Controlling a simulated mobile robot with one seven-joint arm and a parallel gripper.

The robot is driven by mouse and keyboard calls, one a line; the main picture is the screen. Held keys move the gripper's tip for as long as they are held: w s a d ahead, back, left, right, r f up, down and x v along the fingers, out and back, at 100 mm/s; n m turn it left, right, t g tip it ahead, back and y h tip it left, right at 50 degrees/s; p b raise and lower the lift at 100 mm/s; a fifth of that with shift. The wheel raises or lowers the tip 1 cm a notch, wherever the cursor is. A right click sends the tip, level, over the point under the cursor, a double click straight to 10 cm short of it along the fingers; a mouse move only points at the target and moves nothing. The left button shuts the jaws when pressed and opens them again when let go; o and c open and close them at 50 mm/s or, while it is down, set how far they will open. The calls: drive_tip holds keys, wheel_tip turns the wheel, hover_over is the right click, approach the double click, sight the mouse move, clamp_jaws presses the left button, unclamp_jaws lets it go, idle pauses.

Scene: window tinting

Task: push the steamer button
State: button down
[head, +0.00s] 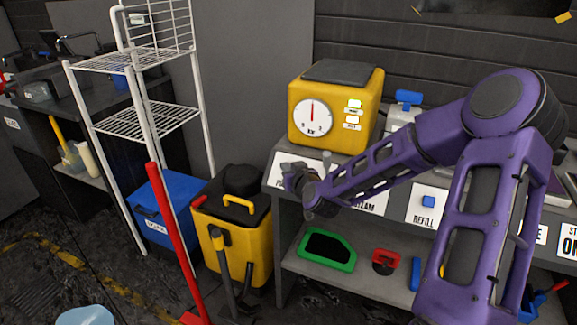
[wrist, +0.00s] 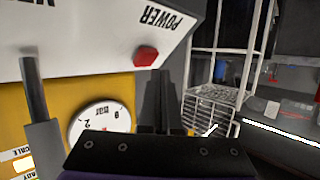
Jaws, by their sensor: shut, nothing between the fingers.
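The yellow steamer (head: 335,110) stands on the bench, with a round white gauge and two small lit labels on its front. The bench's front edge carries a white control panel (head: 375,203), partly hidden by my arm. In the wrist view, which is upside down, a red button (wrist: 146,56) sits beside the word POWER on this panel. My gripper (wrist: 160,73) is shut and empty, its dark tips close to the red button; I cannot tell whether they touch. In the head view my gripper (head: 290,172) is at the panel's left end, and the red button does not show.
A grey lever (head: 326,160) stands up near my gripper. A blue REFILL button (head: 428,201) is farther right. Below, the shelf holds a green-framed item (head: 327,250) and a red tool (head: 385,262). A yellow bucket (head: 245,240) stands left of the bench.

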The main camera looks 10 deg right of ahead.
drive_tip(key=shift+s+r, duration=0.1)
drive_tip(key=shift+s+a+r+p, duration=0.55)
drive_tip(key=shift+s+r+p, duration=0.15)
drive_tip(key=shift+r, duration=0.2)
drive_tip(key=shift+s+a+r+p, duration=0.55)
drive_tip(key=shift+s+r, duration=0.15)
drive_tip(key=shift+r, duration=0.15)
